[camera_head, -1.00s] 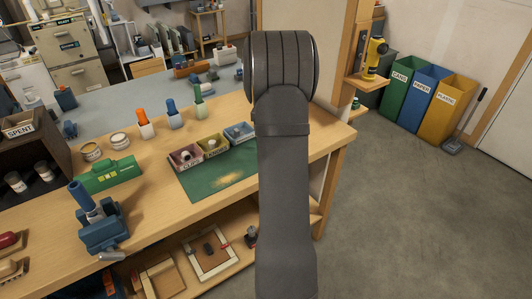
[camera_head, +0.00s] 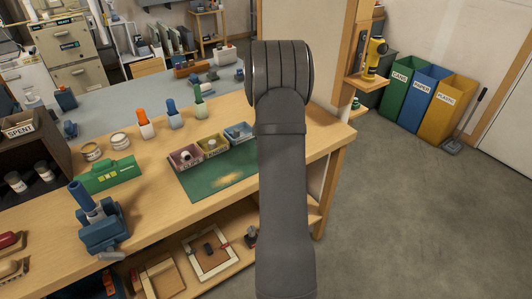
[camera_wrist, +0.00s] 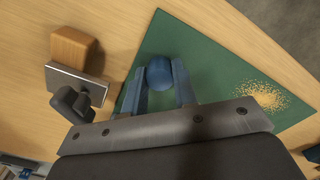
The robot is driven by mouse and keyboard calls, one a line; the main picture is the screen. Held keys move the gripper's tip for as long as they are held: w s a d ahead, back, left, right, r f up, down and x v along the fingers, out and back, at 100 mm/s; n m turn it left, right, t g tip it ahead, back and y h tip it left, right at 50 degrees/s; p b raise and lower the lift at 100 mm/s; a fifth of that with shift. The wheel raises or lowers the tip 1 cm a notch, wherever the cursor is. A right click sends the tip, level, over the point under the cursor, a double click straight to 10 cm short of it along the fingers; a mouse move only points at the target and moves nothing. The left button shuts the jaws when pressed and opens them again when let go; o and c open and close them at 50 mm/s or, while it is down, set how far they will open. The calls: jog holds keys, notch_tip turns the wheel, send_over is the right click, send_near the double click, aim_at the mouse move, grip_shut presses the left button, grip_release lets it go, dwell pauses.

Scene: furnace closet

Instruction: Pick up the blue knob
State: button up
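The blue knob (camera_wrist: 159,73) is a short round blue cylinder, seen over the green mat (camera_wrist: 215,60) in the wrist view. My gripper (camera_wrist: 160,70) has its two blue fingers apart, one on each side of the knob near the fingertips. I cannot tell whether both fingers press on it or a thin gap is left. The knob's underside is hidden, so I cannot tell whether it touches the mat. In the head view my own arm hides the gripper and the knob.
Sawdust (camera_wrist: 262,95) lies on the mat. A wooden block (camera_wrist: 74,47) with a metal plate (camera_wrist: 78,82) and dark handle (camera_wrist: 72,104) sits left of the fingers. In the head view, pink (camera_head: 179,166), yellow (camera_head: 207,153) and blue (camera_head: 231,139) bins line the mat's back edge.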

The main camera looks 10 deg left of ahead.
jog(key=shift+c, duration=1)
